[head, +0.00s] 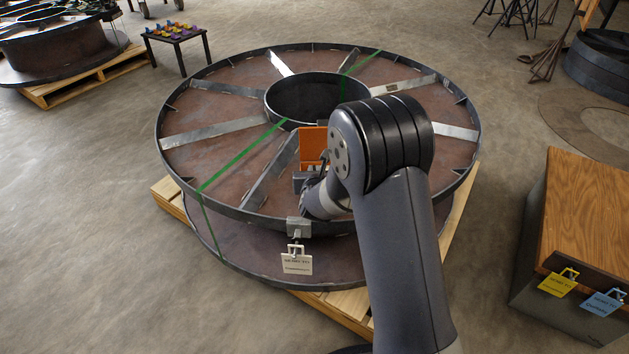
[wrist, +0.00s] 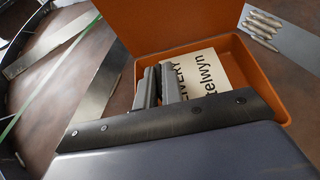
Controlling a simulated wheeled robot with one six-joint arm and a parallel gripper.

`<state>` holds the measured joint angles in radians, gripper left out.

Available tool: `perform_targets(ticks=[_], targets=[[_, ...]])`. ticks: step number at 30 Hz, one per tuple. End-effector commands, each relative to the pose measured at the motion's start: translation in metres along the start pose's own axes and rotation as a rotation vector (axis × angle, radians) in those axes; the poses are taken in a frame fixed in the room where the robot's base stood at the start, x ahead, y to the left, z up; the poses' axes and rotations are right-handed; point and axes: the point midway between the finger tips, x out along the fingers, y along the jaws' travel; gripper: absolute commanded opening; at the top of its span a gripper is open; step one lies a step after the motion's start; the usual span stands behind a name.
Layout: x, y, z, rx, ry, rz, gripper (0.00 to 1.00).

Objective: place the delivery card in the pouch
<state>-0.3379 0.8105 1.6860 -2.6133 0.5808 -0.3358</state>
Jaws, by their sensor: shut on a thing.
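The pouch is an orange open box with its lid raised, standing on the large steel reel (head: 220,110). In the head view its orange lid (head: 312,143) shows just left of my arm; the wrist view shows the pouch (wrist: 272,88) from close up. The cream delivery card (wrist: 222,72), with black lettering partly hidden, lies within the pouch's outline. My gripper (wrist: 158,84) is shut on the card's near left edge, with its fingers over the pouch. I cannot tell whether the card touches the pouch's floor. In the head view my gripper (head: 306,184) is mostly hidden by my arm.
A white tag (head: 297,264) hangs at the reel's front rim. A wood-topped cabinet (head: 590,215) with yellow (head: 558,284) and blue (head: 603,302) tags stands at right. A small table (head: 178,38) and another reel (head: 60,50) are behind left. The floor at left is clear.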

Motion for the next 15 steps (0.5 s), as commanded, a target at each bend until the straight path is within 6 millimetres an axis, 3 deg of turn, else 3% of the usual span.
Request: perform_targets(ticks=[1, 3, 15], targets=[[0.0056, 0.0, -0.0143, -0.001, 0.004, 0.0, 0.0], [0.0085, 0.0001, -0.021, -0.001, 0.002, 0.0, 0.0], [0.01, 0.0002, -0.0243, 0.0, 0.0, 0.0, 0.0]])
